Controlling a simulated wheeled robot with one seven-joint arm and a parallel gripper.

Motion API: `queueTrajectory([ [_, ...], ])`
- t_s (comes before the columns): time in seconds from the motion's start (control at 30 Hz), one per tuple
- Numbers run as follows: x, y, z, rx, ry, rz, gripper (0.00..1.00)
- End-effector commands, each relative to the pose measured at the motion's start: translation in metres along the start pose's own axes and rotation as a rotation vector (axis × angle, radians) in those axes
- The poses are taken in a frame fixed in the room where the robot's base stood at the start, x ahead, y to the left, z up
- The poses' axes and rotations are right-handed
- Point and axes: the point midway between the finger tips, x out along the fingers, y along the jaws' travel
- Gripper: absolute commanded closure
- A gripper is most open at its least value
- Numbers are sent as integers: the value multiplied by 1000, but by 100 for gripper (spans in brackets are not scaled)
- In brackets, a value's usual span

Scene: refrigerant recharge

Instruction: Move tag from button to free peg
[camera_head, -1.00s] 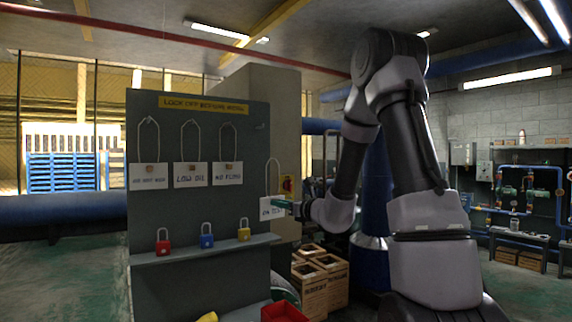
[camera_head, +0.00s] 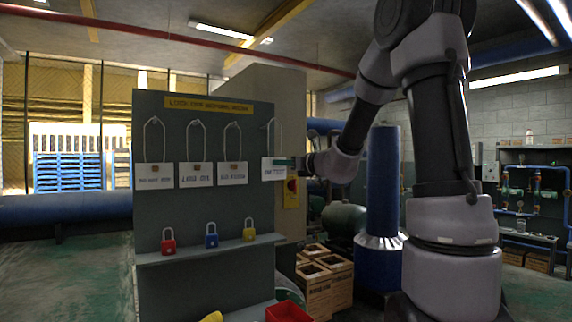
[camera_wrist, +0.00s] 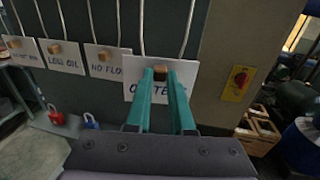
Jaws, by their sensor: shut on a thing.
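The white tag (camera_head: 272,169), with partly covered lettering, hangs from a cord loop at the right end of the grey lockout board (camera_head: 200,121). My gripper (camera_head: 288,163) is shut on this tag from the right. In the wrist view the two teal fingers of my gripper (camera_wrist: 161,75) close around a brown block on the face of the tag (camera_wrist: 190,82). The cord loop rises to the board's top right, where the free peg was; whether it rests on the peg is not clear. The button (camera_head: 292,185) on its yellow plate is bare of any tag; it also shows in the wrist view (camera_wrist: 240,79).
Several other tags (camera_head: 195,175) hang in a row on the board. A red (camera_head: 168,241), a blue (camera_head: 211,236) and a yellow padlock (camera_head: 249,229) stand on its shelf (camera_head: 205,250). Wooden crates (camera_head: 325,284) and a blue column (camera_head: 382,190) stand to the right.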

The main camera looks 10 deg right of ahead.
Motion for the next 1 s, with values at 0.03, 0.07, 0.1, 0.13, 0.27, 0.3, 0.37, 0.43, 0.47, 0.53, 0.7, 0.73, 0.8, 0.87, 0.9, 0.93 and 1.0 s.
queueTrajectory([
  [0.03, 4, -1, 0, 0, 0, 1, 100],
  [0.07, 6, -1, 0, 0, 0, 1, 100],
  [0.1, 9, -2, 0, 0, 0, 0, 100],
  [0.13, 11, -2, 0, 0, 0, 0, 100],
  [0.27, 20, -3, 0, 0, 0, 1, 100],
  [0.3, 23, -4, 0, 0, -1, 1, 100],
  [0.37, 27, -4, 0, 0, 0, 1, 100],
  [0.43, 32, -5, 0, -1, 0, 1, 100],
  [0.47, 34, -6, 0, -1, 0, 1, 100],
  [0.53, 38, -7, 0, 0, 0, 0, 100],
  [0.7, 50, -9, 0, -1, 0, 1, 100],
  [0.73, 52, -9, 0, -1, 1, 1, 100],
  [0.8, 57, -10, 0, -1, -1, 1, 100],
  [0.87, 61, -11, 0, 0, -1, 0, 100],
  [0.9, 64, -11, 0, 1, 0, 0, 100],
  [0.93, 66, -12, 0, 1, 0, 0, 100],
  [1.0, 70, -13, 1, 0, -1, 0, 100],
])
